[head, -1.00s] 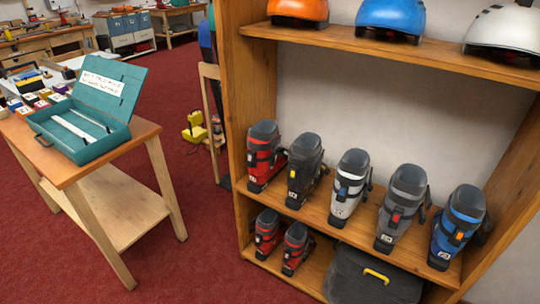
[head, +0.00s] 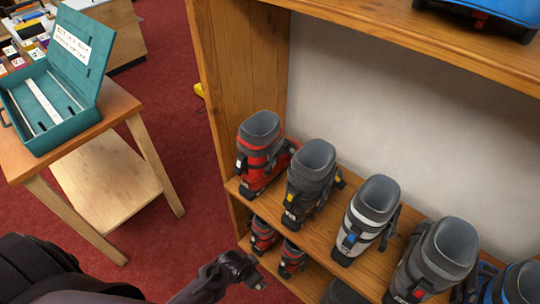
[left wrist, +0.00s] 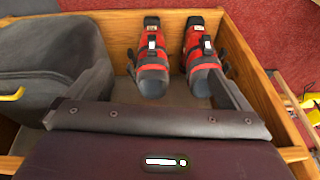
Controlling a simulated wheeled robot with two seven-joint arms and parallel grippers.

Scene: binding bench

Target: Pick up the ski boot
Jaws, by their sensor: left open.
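On the boot shelf stand a red boot (head: 262,150), a dark grey boot (head: 312,183), a white boot (head: 366,220), a grey boot (head: 436,262) and a partly cut-off blue boot (head: 518,285). Two smaller red boots (head: 263,236) (head: 291,258) stand on the lower shelf; they also show side by side in the left wrist view (left wrist: 152,55) (left wrist: 200,55). My left gripper (head: 247,270) is in front of the lower shelf. In the left wrist view its fingers (left wrist: 160,72) are open and empty, spread before the small red boots. My right gripper is not in view.
The wooden shelf's side panel (head: 218,70) rises left of the boots. A wooden table (head: 118,100) with a teal box (head: 48,105) stands left.

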